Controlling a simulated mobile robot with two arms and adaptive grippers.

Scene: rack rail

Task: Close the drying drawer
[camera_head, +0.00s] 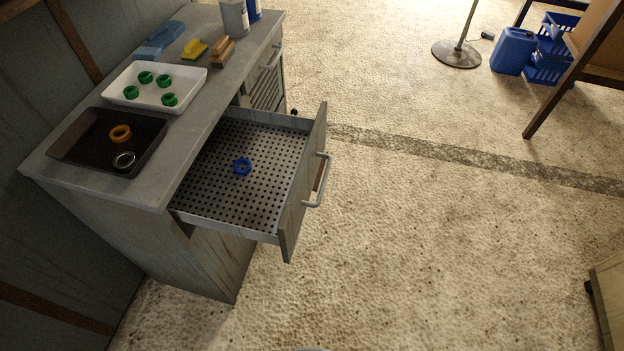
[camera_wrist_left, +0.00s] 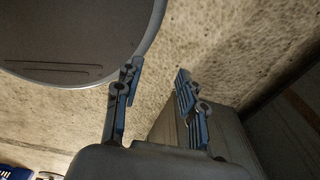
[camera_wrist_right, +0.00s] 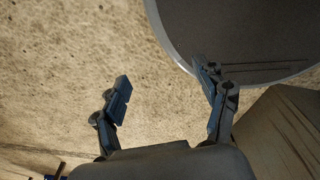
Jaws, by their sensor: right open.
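The drying drawer (camera_head: 222,200) is pulled well out of the grey cabinet (camera_head: 200,262) in the head view. A grey bar handle (camera_head: 319,181) is on the drawer's front panel (camera_head: 303,190). Neither gripper shows in the head view. My left gripper (camera_wrist_left: 157,82) is open and empty in the left wrist view. My right gripper (camera_wrist_right: 165,75) is open and empty in the right wrist view. Neither wrist view shows the drawer for certain.
On the cabinet top stand a dark tray (camera_head: 65,150) with an orange ring and a metal ring, and a white tray (camera_head: 190,76) with several green rings. A sponge, brush and bottles are behind. Floor right of the drawer is clear. Blue crates (camera_head: 553,50) stand far right.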

